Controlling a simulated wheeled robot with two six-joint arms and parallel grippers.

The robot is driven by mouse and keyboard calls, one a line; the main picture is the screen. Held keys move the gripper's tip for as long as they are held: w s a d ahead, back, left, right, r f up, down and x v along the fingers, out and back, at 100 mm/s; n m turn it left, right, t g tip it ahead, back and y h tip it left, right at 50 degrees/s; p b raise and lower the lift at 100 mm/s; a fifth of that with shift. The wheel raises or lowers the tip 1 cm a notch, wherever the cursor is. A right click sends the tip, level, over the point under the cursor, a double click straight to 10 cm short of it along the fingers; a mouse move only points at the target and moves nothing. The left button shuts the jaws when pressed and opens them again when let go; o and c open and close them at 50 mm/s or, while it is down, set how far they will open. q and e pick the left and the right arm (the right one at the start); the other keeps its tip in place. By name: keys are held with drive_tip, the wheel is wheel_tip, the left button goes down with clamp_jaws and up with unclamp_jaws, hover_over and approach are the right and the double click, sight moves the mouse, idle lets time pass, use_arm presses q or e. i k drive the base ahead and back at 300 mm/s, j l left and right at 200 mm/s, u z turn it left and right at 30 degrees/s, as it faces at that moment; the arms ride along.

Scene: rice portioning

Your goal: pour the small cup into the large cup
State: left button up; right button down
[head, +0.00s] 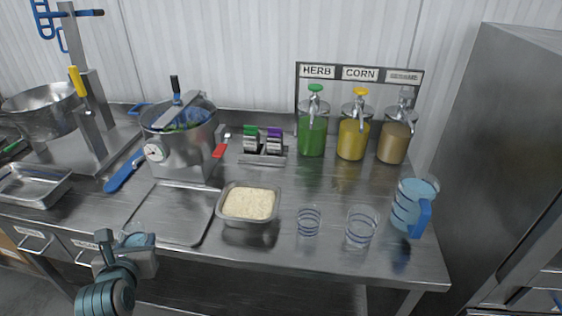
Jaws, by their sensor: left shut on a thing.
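My left gripper (134,240) is at the lower left, in front of the counter's front edge. It is shut on a small clear, bluish thing that looks like a cup, mostly hidden by the gripper; I cannot tell what is in it. On the counter's front right stand two upright clear cups with dark blue rings. The smaller cup (309,221) is on the left and the larger cup (361,227) is just right of it, a small gap apart. Both look empty. My right gripper is not in view.
A steel pan of rice (248,203) sits left of the cups, beside a flat tray (172,214). A blue-handled jug (412,207) stands on the right. A pot (180,145) and several pump dispensers (352,132) are behind. The counter (330,187) is clear behind the cups.

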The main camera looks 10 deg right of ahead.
sight(363, 220)
drive_tip(key=k+l+z, duration=0.2)
drive_tip(key=z, duration=0.2)
drive_tip(key=k+l+z, duration=0.25)
drive_tip(key=z, duration=0.15)
